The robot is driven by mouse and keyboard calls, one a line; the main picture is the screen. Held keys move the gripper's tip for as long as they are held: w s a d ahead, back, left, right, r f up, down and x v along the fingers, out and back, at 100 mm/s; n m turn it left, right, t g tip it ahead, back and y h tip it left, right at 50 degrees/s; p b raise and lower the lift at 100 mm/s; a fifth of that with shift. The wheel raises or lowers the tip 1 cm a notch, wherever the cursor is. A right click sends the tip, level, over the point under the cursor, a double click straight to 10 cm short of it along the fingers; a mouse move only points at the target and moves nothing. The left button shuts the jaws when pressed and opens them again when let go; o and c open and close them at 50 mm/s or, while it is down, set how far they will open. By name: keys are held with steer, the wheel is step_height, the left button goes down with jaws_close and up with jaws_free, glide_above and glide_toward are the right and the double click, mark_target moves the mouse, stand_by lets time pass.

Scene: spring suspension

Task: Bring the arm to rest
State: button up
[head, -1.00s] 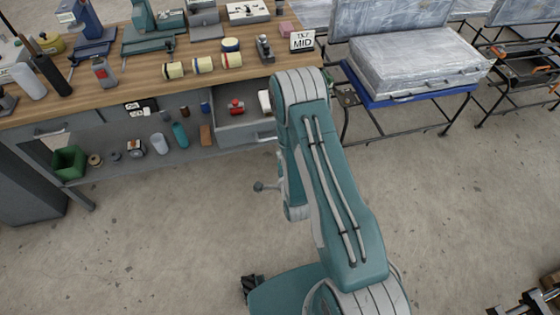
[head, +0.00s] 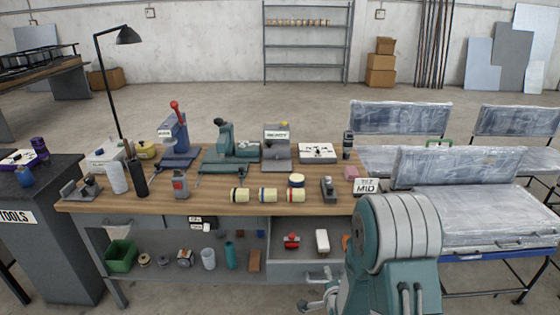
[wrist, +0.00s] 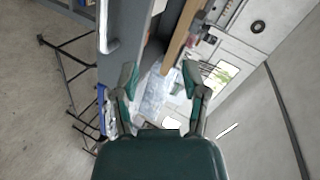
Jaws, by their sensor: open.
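My gripper (wrist: 162,82) is open in the wrist view, its two green fingers spread apart. I see nothing held between them. Beyond them are the grey side of furniture, a wooden edge and pale shapes, tilted in the picture; I cannot tell how far away these are. In the head view my teal and grey arm rises at the lower right, in front of the workbench's right end. The fingers cannot be made out clearly in the head view.
The wooden workbench (head: 120,201) carries tools and several yellow-banded rolls. An open drawer (head: 293,255) holds a red item. A wrapped case (head: 465,210) stands on a blue-edged stand at right. A TOOLS cabinet (head: 50,235) stands at left. Bare floor lies behind the bench.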

steer(key=s+r+n+g, duration=0.2)
steer(key=s+r+n, duration=0.2)
steer(key=r, duration=0.6)
steer(key=s+r+n+g, duration=0.2)
steer(key=s+r+n, duration=0.25)
steer(key=r, duration=0.45)
steer(key=s+r+n+g, duration=0.2)
steer(key=s+r, duration=0.2)
steer(key=s, duration=0.6)
steer(key=s+r+n+g, duration=0.1)
steer(key=s+r+n, duration=0.2)
steer(key=s, duration=0.7)
steer(key=shift+s+d+r+g, duration=0.2)
steer(key=shift+d+r+g, duration=0.2)
steer(key=shift+r, duration=0.35)
